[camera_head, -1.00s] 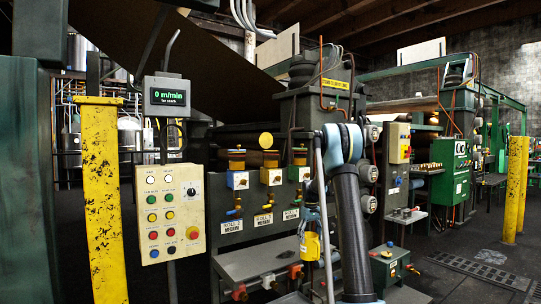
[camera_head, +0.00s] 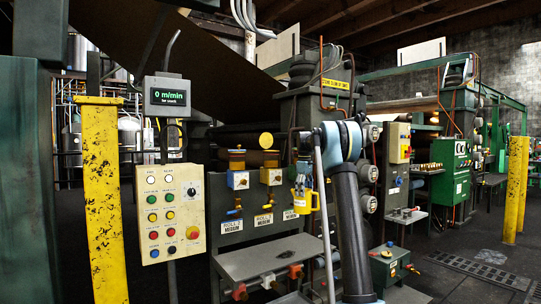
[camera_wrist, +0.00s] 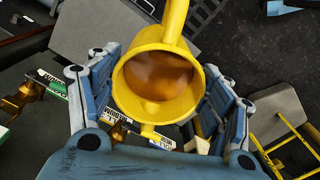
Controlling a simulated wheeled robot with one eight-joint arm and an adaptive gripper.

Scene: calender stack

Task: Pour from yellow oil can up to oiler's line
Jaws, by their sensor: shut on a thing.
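The yellow oil can (camera_head: 306,201) hangs in my gripper (camera_head: 303,178) in front of the rightmost station of the oiler row. In the wrist view the same can (camera_wrist: 178,110) sits between my two blue finger pads, and I look into its open top, where brown oil shows. The can looks roughly upright. Two oilers are plain in the head view: the left oiler (camera_head: 237,161) and the middle oiler (camera_head: 270,160), with dark and amber bands above blue and yellow blocks. The third oiler is mostly hidden behind my arm and the can. No fill line is readable.
A grey shelf (camera_head: 265,258) juts out below the oilers, with red-handled valves (camera_head: 295,271) under it. A control panel (camera_head: 171,213) and a yellow post (camera_head: 103,200) stand at left. A green box (camera_head: 388,264) is low at right. Roll labels (camera_head: 263,220) show below the oilers.

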